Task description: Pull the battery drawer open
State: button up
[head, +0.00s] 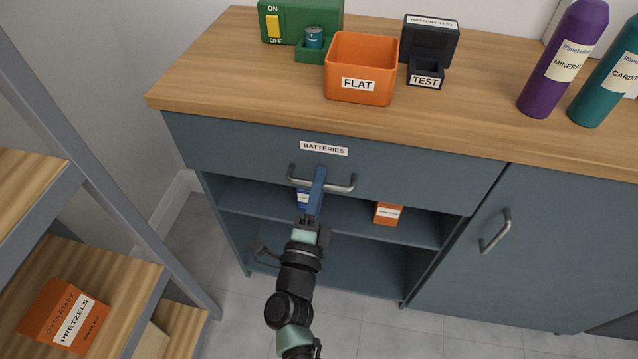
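The battery drawer (420,178) is a wide blue-grey front under the wooden counter, with a white "BATTERIES" label (324,148). Its face looks flush with the cabinet, so the drawer is closed. A grey bar handle (345,189) runs across below the label. My gripper (320,176), with blue fingers, reaches up from below and overlaps the middle of the handle. The fingers are seen edge-on, and they and my wrist hide part of the handle. I cannot tell whether they are shut on it or around it.
On the counter (225,75) stand an orange "FLAT" bin (360,90), a green switch box (300,18), a black battery tester (430,42) and bottles (560,65). Open shelves below hold small boxes (388,213). A shelf rack with a pretzel box (65,315) stands at left.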

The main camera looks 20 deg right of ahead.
grip_shut()
dwell(1.4)
